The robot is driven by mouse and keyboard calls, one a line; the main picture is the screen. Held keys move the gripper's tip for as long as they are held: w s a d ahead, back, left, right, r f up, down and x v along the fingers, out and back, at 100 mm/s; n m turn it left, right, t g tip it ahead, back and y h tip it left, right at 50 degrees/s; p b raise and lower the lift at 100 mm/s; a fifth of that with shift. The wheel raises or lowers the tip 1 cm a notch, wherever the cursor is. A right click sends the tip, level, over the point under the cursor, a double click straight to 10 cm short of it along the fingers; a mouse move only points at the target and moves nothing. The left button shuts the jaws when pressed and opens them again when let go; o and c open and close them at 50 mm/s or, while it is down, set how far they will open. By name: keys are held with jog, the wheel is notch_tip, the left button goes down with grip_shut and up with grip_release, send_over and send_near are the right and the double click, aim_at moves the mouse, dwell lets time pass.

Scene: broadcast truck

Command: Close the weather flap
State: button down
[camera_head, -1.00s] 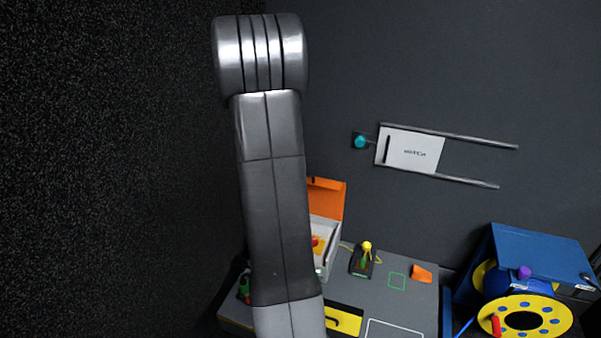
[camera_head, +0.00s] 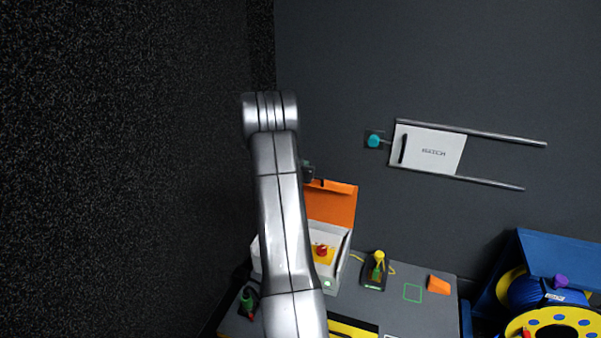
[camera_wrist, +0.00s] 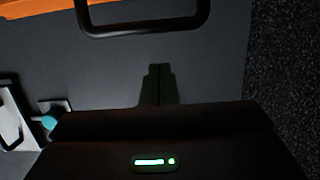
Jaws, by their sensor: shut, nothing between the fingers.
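The orange flap (camera_head: 333,205), which I take to be the weather flap, stands raised at the back of an open pale box (camera_head: 338,262) on the worktop. Inside the box are a yellow patch and a red knob (camera_head: 321,250). A dark part of my gripper (camera_head: 308,172) shows behind my arm, near the flap's upper left edge. In the wrist view my gripper (camera_wrist: 157,82) is shut and empty. A black loop handle (camera_wrist: 143,28) lies beyond the fingertips, apart from them, with an orange strip (camera_wrist: 40,8) at the upper left. My arm hides the box's left part.
A white sliding panel (camera_head: 430,148) on two rails and a teal knob (camera_head: 374,141) are on the back wall. A yellow-topped joystick (camera_head: 378,262) and an orange wedge (camera_head: 439,285) stand on the worktop (camera_head: 400,315). A blue cable-reel case (camera_head: 560,255) is at right.

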jog(key=x, duration=0.3)
jog(key=shift+s+a+f+b, duration=0.2)
jog(key=shift+s+f+b, duration=0.2)
jog(key=shift+f+b, duration=0.1)
jog(key=shift+s+a+f+b, duration=0.15)
jog(key=shift+s+f+b, duration=0.3)
jog(key=shift+f+b, duration=0.05)
jog(key=shift+s+a+f, duration=0.1)
jog(key=shift+s+f, duration=0.2)
jog(key=shift+s, duration=0.15)
